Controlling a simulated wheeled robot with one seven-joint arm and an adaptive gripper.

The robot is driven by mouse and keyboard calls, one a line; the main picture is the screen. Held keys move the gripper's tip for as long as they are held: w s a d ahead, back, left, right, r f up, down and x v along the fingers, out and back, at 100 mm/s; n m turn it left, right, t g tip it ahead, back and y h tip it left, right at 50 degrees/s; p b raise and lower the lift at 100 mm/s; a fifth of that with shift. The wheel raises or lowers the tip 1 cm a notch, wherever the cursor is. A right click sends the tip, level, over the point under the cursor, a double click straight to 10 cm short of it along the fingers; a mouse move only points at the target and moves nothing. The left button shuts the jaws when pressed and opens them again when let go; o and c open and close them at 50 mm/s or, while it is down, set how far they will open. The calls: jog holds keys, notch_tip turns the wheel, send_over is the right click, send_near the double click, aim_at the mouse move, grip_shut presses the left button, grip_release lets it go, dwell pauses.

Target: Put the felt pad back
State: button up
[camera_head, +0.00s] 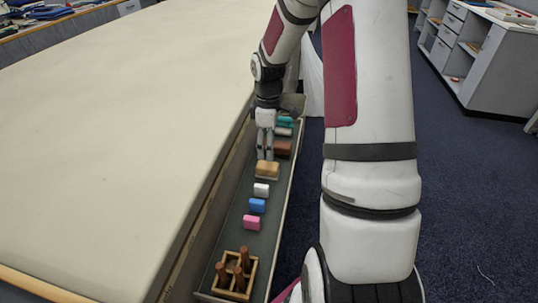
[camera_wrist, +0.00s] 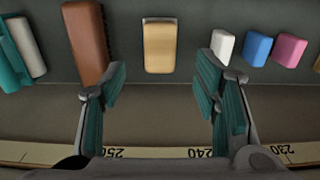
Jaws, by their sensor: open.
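A tan block (camera_head: 267,171) lies in the long dark tray (camera_head: 229,222) beside the table; it may be the felt pad, but I cannot tell its material. In the wrist view the tan block (camera_wrist: 160,46) sits between and beyond my fingers, apart from them. My gripper (camera_head: 265,157) points down over the tray near this block, and in the wrist view my gripper (camera_wrist: 160,95) is open and empty. No other thing in view is clearly a felt pad.
The tray also holds a brown block (camera_wrist: 88,42), teal (camera_wrist: 12,62) and pale (camera_wrist: 28,46) pieces, and white (camera_wrist: 222,47), blue (camera_wrist: 257,49) and pink (camera_wrist: 289,50) blocks. A wooden rack (camera_head: 236,275) stands at its near end. The cloth table (camera_head: 110,120) is bare.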

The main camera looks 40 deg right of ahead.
jog(key=s+a+r+m+h, duration=0.1)
jog(key=s+a+r+m, duration=0.1)
jog(key=s+a+r, duration=0.55)
jog(key=s+a+r+m, duration=0.1)
jog(key=s+a+r, duration=0.3)
jog(key=r, duration=0.6)
jog(key=s+a+r+m, duration=0.1)
jog(key=s+a+m, duration=0.1)
jog(key=s+a, duration=0.3)
jog(key=s+a+r+m+t+y, duration=0.1)
jog(key=s+a, duration=0.4)
jog(key=s, duration=0.7)
jog(key=shift+s+a+r+m+t, duration=0.25)
jog(key=shift+s+r+m+t, duration=0.05)
jog(key=shift+r+m, duration=0.5)
notch_tip(320, 180, up, 14)
jog(key=t+p, duration=0.2)
jog(key=p, duration=1.1)
jog(key=shift+d+r+t, duration=0.15)
jog(key=shift+r+t, duration=0.05)
jog(key=shift+t, duration=0.1)
